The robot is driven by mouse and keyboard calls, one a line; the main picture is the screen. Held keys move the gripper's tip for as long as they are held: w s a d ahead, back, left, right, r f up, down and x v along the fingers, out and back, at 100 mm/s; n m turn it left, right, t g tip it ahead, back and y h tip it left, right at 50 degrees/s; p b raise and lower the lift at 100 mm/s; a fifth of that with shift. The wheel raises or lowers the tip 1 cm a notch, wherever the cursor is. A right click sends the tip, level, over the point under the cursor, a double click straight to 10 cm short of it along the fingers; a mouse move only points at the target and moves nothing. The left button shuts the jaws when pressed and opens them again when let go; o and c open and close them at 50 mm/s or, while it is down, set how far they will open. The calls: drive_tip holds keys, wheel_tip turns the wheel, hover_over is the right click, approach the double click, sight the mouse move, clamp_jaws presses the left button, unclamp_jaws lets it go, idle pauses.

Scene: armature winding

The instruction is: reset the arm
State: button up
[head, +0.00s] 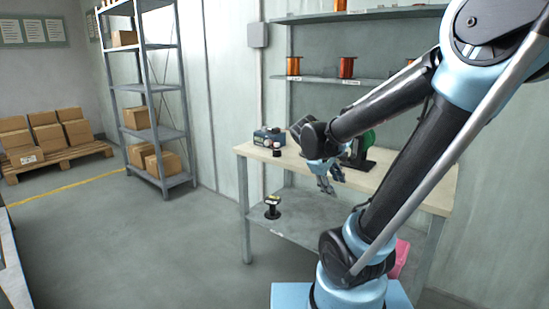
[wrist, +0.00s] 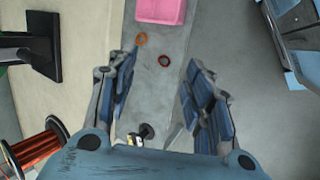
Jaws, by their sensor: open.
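My arm reaches over the workbench (head: 425,190) in the head view. My gripper (head: 330,185) hangs in front of the bench's front edge, pointing down. In the wrist view my gripper (wrist: 160,95) has its two fingers well apart, with nothing held between them. Below it are the lower shelf (wrist: 165,85) of the bench, an orange ring (wrist: 141,38) and a dark ring (wrist: 164,60).
A pink bin (wrist: 160,10) sits on the lower shelf. A copper wire spool (wrist: 38,148) is close at lower left in the wrist view. A small device (head: 270,138) stands on the bench top. A black spool (head: 272,208) stands on the lower shelf.

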drive_tip(key=s+f+m+y, duration=0.2)
drive_tip(key=s+m, duration=0.1)
drive_tip(key=s, duration=0.2)
drive_tip(key=s+a+f+m+y, duration=0.1)
drive_tip(key=s+f+m, duration=0.1)
drive_tip(key=s, duration=0.3)
drive_tip(key=s+f+m+g+y, duration=0.1)
drive_tip(key=s+f+m+y, duration=0.1)
drive_tip(key=s+m, duration=0.2)
drive_tip(key=shift+s+a+f+y, duration=0.25)
drive_tip(key=shift+s+f+y, duration=0.1)
drive_tip(key=shift+s, duration=0.2)
